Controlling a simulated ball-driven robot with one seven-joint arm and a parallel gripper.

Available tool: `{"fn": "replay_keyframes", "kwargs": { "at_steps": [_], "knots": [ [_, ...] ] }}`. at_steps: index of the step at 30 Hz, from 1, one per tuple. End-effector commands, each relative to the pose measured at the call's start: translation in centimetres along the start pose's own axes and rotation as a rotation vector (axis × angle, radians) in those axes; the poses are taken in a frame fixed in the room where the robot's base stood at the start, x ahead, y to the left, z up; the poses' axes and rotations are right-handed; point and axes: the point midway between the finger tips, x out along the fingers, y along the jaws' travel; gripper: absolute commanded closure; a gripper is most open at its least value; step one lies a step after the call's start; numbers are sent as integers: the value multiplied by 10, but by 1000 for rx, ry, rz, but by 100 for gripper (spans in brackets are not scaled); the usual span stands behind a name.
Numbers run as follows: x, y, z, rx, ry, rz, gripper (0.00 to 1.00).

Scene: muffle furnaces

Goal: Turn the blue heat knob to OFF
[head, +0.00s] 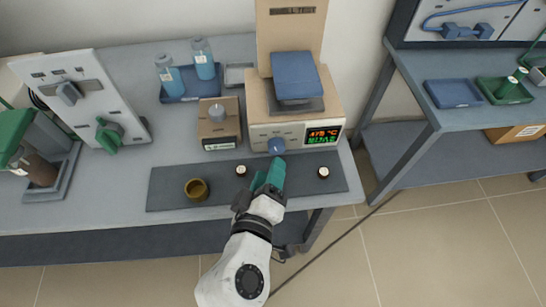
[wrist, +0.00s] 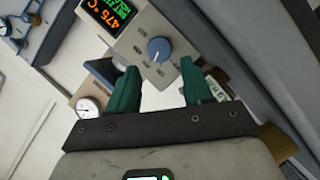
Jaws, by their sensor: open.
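The blue heat knob (head: 276,146) is on the front panel of the beige furnace (head: 262,102), left of a lit display (head: 323,133) reading about 475 °C. In the wrist view the knob (wrist: 159,50) has a pale pointer line on its face, and small marks surround it; their lettering is too small to read. My gripper (head: 271,170) has teal fingers and is just in front of the panel. In the wrist view my gripper (wrist: 161,82) is open and empty, its fingers apart, with the knob beyond the gap between them. The fingers do not appear to touch the knob.
A dark mat (head: 166,190) in front of the furnace holds a brown cup (head: 196,190) and small round pieces. A beige box (head: 219,126) with a gauge stands left of the furnace. A white panel with a green knob (head: 109,136) stands farther left.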

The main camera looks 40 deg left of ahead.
Motion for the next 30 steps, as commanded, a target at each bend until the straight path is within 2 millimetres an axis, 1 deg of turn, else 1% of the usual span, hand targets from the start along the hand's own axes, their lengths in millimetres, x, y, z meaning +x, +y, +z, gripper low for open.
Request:
{"fn": "replay_keyframes", "kwargs": {
  "at_steps": [1, 3, 6, 10, 19, 23, 24, 26, 29, 30],
  "knots": [
    [-11, -1, 0, 1, 0, -3, 50],
    [-22, 0, 1, 1, -2, -2, 50],
    [-34, -1, 1, 0, -1, -2, 50],
    [-43, 0, 0, 0, -1, -1, 50],
    [-45, 0, 0, 0, -1, 0, 50],
    [-44, 2, 3, 28, -5, -10, 37],
    [-42, 4, 6, 59, -8, -23, 35],
    [-40, 7, 11, 129, -14, -51, 35],
    [-36, 14, 22, 308, -24, -121, 35],
    [-34, 17, 27, 392, -28, -154, 35]
  ]
}}
